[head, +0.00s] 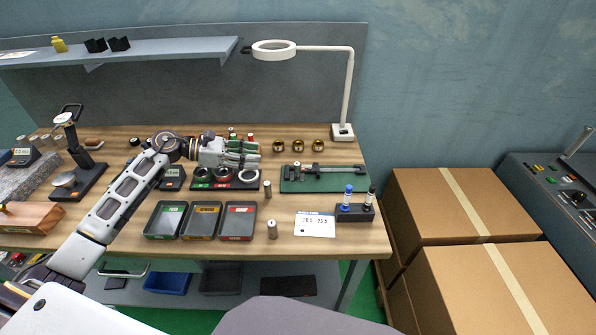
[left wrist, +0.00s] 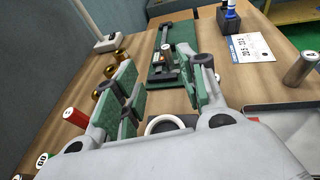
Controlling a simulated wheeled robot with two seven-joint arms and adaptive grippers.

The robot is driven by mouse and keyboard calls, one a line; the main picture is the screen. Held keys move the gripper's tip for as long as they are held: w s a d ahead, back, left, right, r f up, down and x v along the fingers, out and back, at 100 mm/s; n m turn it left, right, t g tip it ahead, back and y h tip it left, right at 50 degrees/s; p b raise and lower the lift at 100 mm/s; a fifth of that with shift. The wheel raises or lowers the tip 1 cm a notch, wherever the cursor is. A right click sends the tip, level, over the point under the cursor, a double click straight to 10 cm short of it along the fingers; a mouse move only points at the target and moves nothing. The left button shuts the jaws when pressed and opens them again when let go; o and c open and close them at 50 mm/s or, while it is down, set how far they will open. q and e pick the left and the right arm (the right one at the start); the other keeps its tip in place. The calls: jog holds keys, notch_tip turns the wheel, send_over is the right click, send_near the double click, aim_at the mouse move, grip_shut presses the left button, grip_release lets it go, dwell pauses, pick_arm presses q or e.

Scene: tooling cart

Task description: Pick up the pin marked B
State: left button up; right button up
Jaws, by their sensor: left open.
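My left gripper (head: 256,154) reaches in from the left over the back middle of the bench, its green-padded fingers open and pointing right. In the left wrist view its fingers (left wrist: 166,72) stand apart with nothing held. Small metal pins stand on the bench: one (head: 267,188) right of the ring tray, one (head: 272,229) nearer the front edge, and one at the caliper's left end on the green mat (head: 338,182). The left wrist view shows a pin on the mat (left wrist: 167,48) ahead between the fingers and a pin (left wrist: 301,68) at right. I cannot read which is marked B.
Three trays (head: 203,221) sit in front of the black ring stand (head: 245,184). Brass rings (head: 299,146) lie behind the mat. A lamp (head: 344,131), a white card (head: 315,224) and a plug-gauge block (head: 355,212) stand at right. Bare wood lies around the card.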

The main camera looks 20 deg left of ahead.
pick_arm(q)
jog(key=shift+s+r, duration=0.1)
jog(key=p, duration=0.1)
send_near(296, 164)
jog(key=w+d, duration=0.2)
jog(key=shift+w+d, duration=0.15)
jog(key=shift+d, duration=0.2)
jog(key=shift+d+f, duration=0.2)
jog(key=shift+f, duration=0.05)
pick_arm(e)
jog(key=shift+s+a+r, duration=0.3)
jog(key=shift+a+r, duration=0.3)
jog(key=shift+a, duration=0.15)
pick_arm(q)
jog(key=shift+w+d, duration=0.1)
jog(key=shift+w+d+f+p, duration=0.2)
jog(key=shift+d+f+p, duration=0.2)
jog(key=shift+d, duration=0.35)
jog(key=shift+w+d+f+p, duration=0.15)
jog(key=shift+d+f+p, duration=0.1)
jog(key=shift+d+f, duration=0.35)
jog(key=shift+w+d, duration=0.25)
jog(key=shift+d, duration=0.4)
jog(key=shift+w+d+f, duration=0.1)
jog(key=shift+d+f, duration=0.05)
pick_arm(e)
jog(key=shift+s+a+r, duration=0.55)
jog(key=shift+a+r, duration=0.05)
